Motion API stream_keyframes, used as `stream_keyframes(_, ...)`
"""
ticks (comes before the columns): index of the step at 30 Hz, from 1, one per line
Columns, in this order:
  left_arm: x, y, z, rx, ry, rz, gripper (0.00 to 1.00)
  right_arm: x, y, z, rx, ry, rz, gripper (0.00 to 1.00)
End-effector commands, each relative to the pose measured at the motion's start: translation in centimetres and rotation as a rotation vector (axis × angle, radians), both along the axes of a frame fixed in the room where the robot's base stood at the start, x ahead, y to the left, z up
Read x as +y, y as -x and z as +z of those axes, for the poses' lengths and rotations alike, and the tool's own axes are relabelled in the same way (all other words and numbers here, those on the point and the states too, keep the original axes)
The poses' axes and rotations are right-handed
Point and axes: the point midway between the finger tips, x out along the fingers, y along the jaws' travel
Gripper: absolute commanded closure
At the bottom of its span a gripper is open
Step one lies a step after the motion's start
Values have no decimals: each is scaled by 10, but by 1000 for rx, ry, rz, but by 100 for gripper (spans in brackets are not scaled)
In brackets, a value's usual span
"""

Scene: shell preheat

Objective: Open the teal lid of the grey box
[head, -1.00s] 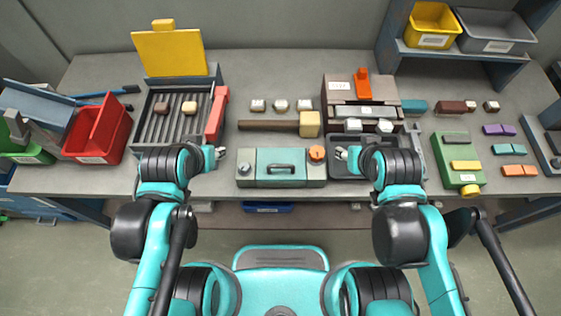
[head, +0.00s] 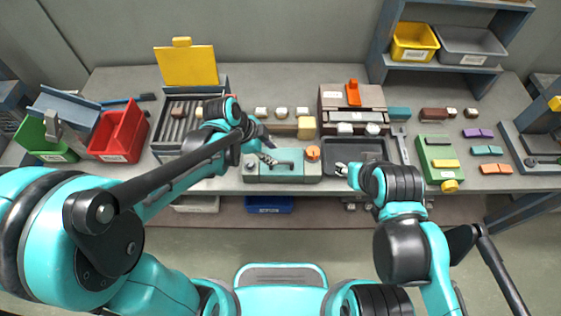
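The grey box (head: 251,178) stands near the front edge of the bench, with its teal lid (head: 290,176) shut on top. The lid has a dark bar handle (head: 284,163). An orange knob (head: 312,153) sits on the box's right end. My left gripper (head: 268,147) is above the back left of the lid, close to the handle. Its fingers look apart, and I see nothing between them. It hides part of the lid's left side; contact cannot be told. My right gripper (head: 342,170) is right of the box, near the bench's front edge; its fingers are too small to judge.
A dark tray (head: 333,153) lies right of the box. A wooden block with a handle (head: 305,127) lies behind it. A red bin (head: 122,132) and a slotted rack with a yellow panel (head: 186,66) stand to the left. A green box (head: 432,153) stands to the right.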

Motion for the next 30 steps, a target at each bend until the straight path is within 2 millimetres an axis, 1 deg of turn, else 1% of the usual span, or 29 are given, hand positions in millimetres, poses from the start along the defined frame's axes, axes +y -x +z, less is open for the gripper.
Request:
stream_keyframes(5,-8,-4,-17,-3,-1,-28,67,0,0,-6,0,0,0,58)
stream_keyframes(12,-23,-11,-54,-4,0,-25,67,0,0,-21,0,0,0,58)
stream_keyframes(15,-28,-13,-65,-4,-1,-25,67,0,0,-25,0,0,0,58)
stream_keyframes(20,-31,-15,-72,-4,-1,-23,67,0,0,-27,0,0,0,58)
stream_keyframes(27,-31,-15,-72,-4,0,-23,67,0,0,-27,0,0,0,58)
stream_keyframes(28,-31,-15,-72,-4,0,-23,73,0,0,-27,0,0,0,58)
stream_keyframes(29,-31,-15,-72,-4,0,-23,81,0,0,-27,0,0,0,58)
stream_keyframes(30,-31,-15,-72,-4,0,-23,91,0,0,-27,0,0,0,58)
